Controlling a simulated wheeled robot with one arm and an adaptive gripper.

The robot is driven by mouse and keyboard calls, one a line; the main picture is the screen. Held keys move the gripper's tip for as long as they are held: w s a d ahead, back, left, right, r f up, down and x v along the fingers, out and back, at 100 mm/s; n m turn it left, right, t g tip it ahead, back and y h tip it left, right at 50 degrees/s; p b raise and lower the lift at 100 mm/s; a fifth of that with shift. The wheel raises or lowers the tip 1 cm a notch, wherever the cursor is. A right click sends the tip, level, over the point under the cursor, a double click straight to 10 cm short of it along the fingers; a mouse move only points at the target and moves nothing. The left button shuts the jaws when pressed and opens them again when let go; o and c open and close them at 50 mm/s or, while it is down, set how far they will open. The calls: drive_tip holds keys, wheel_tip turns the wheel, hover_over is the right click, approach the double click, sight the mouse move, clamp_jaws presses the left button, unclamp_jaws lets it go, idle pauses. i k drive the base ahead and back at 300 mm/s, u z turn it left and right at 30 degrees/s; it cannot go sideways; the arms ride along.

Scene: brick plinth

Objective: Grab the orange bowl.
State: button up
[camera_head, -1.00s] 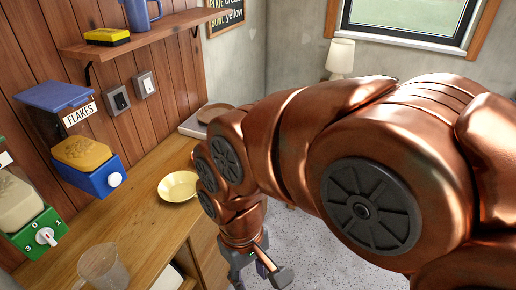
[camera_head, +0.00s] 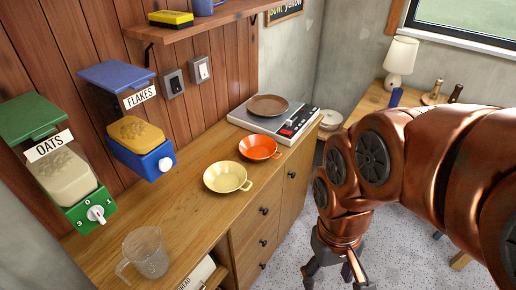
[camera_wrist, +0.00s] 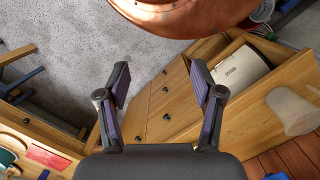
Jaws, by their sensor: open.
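The orange bowl (camera_head: 259,147) sits on the wooden counter (camera_head: 190,220), behind and to the right of a yellow bowl (camera_head: 226,176). Both bowls have small side handles. My gripper (camera_head: 334,274) hangs over the floor to the right of the counter front, lower in the picture than the bowl and apart from it. In the wrist view my gripper (camera_wrist: 160,92) is open and empty, its two fingers spread with floor and drawer fronts beyond. Neither bowl can be made out in the wrist view.
A scale (camera_head: 279,123) with a brown plate (camera_head: 268,105) stands behind the orange bowl. A clear jug (camera_head: 147,252) is at the counter's near end. Oats (camera_head: 62,175) and flakes (camera_head: 135,133) dispensers hang on the wall. A lamp (camera_head: 401,57) stands on a far table.

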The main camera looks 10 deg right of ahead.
sight(256, 147)
drive_tip(key=u, duration=0.4)
drive_tip(key=k, duration=0.5)
drive_tip(key=u, duration=0.3)
drive_tip(key=i, duration=1.2)
drive_tip(key=z, duration=0.25)
